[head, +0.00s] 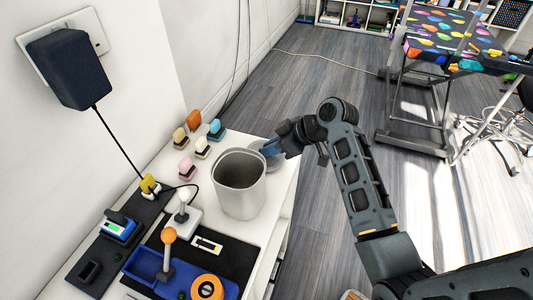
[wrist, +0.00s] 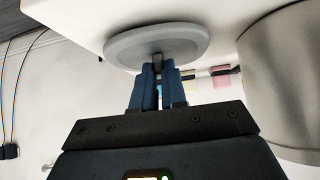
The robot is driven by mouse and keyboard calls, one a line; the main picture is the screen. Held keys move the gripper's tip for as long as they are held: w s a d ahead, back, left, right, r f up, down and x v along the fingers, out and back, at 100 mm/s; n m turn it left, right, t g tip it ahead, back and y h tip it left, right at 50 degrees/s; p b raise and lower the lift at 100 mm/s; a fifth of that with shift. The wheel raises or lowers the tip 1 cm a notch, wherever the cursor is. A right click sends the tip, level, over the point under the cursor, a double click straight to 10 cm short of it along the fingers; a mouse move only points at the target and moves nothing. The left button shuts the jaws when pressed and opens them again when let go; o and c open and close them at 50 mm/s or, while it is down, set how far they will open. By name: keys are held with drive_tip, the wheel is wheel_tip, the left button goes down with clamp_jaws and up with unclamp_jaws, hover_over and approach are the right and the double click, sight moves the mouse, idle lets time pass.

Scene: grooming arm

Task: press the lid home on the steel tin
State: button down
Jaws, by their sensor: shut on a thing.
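The steel tin (head: 239,190) stands upright and open-topped on the white counter, near its right edge. Its side also shows large at the right of the wrist view (wrist: 285,75). The lid is a round grey disc (wrist: 157,43) with a small knob. My gripper (wrist: 158,72) has its blue fingers shut on that knob. In the head view my gripper (head: 279,147) is just behind and right of the tin, and the lid (head: 263,147) shows only partly there. The lid is beside the tin, apart from its mouth. Whether it touches the counter is unclear.
Several small coloured brushes (head: 193,121) stand behind and left of the tin. A white-knobbed lever (head: 183,206), an orange-knobbed lever (head: 168,238) in a blue tray (head: 141,268), and an orange roll (head: 207,287) lie in front-left. Open floor lies right of the counter.

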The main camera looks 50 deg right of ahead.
drive_tip(key=shift+r, duration=0.15)
drive_tip(key=shift+r+p, duration=2.35)
drive_tip(key=shift+r, duration=0.25)
